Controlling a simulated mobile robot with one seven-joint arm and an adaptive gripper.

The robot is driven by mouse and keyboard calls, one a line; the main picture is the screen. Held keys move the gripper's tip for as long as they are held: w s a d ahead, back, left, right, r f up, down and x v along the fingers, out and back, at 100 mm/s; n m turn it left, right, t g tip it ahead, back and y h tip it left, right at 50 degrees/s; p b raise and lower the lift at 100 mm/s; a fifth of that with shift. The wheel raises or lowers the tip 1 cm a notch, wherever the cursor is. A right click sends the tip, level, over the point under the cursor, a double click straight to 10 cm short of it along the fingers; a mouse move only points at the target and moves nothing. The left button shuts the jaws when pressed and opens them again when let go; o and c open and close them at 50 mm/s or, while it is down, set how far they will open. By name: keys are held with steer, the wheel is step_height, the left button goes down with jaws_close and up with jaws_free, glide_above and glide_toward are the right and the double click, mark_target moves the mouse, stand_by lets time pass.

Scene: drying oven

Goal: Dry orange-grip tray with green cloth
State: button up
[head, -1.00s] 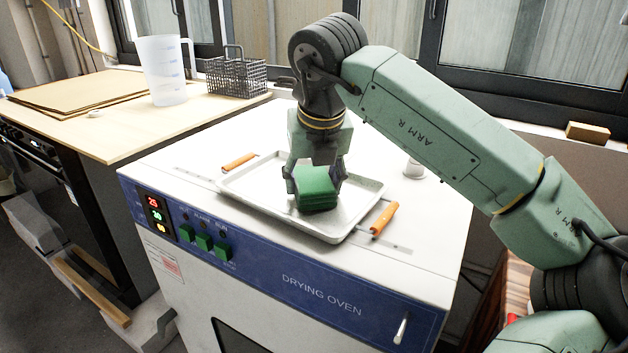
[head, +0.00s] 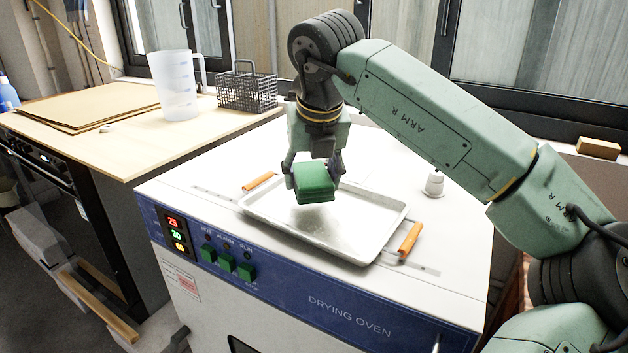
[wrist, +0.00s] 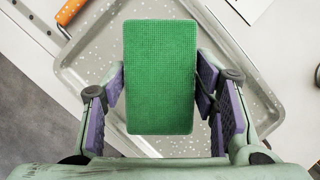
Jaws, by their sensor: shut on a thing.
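My gripper (head: 314,176) is shut on a green cloth (head: 315,186), a thick folded pad. In the wrist view the cloth (wrist: 160,60) sits between the two purple-padded fingers. The grey metal tray (head: 355,232) lies on top of the drying oven, with an orange grip at its left (head: 259,181) and its right (head: 411,238). The cloth is over the tray's back left part and looks slightly above its floor; contact is hard to tell. In the wrist view the tray (wrist: 85,65) shows many pale spots like drops. The cloth and gripper hide part of its floor.
The white drying oven (head: 300,275) has a blue front panel with lit displays and green switches. A bench at left holds a jug (head: 176,88), a wire basket (head: 247,90) and brown sheets (head: 75,105).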

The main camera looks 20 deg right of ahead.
steer(key=shift+a+r+p, duration=0.1)
steer(key=shift+r+p, duration=1.35)
steer(key=shift+r, duration=0.9)
